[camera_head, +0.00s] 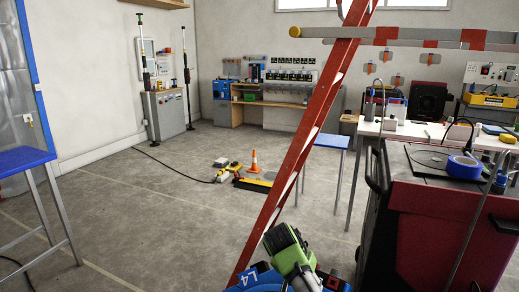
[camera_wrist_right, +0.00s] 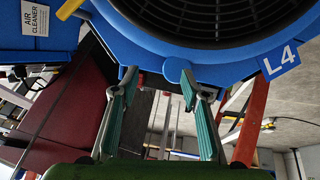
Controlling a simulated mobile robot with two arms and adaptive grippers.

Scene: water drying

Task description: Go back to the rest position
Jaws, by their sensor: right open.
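My right gripper (camera_wrist_right: 158,80) is open in the wrist view, its two teal-padded fingers spread apart with nothing held between them. The fingertips are close to the lower rim of a blue air cleaner (camera_wrist_right: 225,60) with a dark round grille and an L4 label; I cannot tell if they touch it. In the head view the air cleaner (camera_head: 250,278) is at the bottom centre, mostly cut off. My right gripper's green and black body (camera_head: 284,242) is just above it, with the fingers hard to make out. My left gripper is in neither view.
A red ladder (camera_head: 300,160) leans across the middle, close to my right gripper. A red cart (camera_head: 435,215) with blue tape (camera_head: 464,167) stands at the right. A blue-topped table (camera_head: 25,158) is at the left.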

